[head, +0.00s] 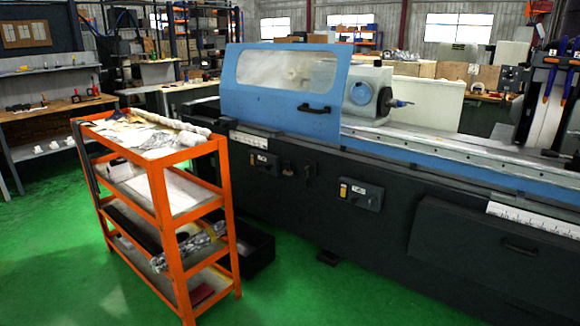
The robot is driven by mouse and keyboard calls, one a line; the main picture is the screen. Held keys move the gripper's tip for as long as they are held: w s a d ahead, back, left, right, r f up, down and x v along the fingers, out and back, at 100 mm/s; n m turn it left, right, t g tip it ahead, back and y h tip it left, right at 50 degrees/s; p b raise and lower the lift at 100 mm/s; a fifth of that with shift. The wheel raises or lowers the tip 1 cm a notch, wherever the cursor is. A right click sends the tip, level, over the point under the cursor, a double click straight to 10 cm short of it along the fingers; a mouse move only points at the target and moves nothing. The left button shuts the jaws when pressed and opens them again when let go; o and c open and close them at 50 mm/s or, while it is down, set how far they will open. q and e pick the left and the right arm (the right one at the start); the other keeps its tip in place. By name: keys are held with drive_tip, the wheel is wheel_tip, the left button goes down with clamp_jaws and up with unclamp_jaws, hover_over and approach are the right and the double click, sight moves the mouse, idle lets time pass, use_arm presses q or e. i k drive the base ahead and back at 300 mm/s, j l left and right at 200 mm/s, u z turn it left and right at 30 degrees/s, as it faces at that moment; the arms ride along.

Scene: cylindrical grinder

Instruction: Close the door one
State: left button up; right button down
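The grinder's blue sliding door (279,92) stands at the left end of the machine, upright, with a large clear window and a black handle (314,108) at its lower right. To the right of the door the machine is uncovered, and its grey workhead (367,90) with a round blue face shows there. I take this door to be door one; no label on it can be read.
An orange trolley (165,205) with cluttered shelves stands on the green floor in front of the machine's left end. A black bin (254,252) sits beside it. The dark machine base (330,205) runs rightward.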

sight(308, 69)
drive_tip(key=i, duration=0.85)
drive_tip(key=i+l+u, duration=0.15)
drive_tip(key=i, duration=0.7)
drive_tip(key=i+l+u, duration=0.15)
drive_tip(key=i+u, duration=0.25)
drive_tip(key=i, duration=0.15)
drive_tip(key=i+l+u, duration=0.8)
drive_tip(key=i, duration=0.2)
drive_tip(key=i+l+u, duration=0.2)
drive_tip(key=i+l, duration=0.2)
drive_tip(key=l, duration=0.25)
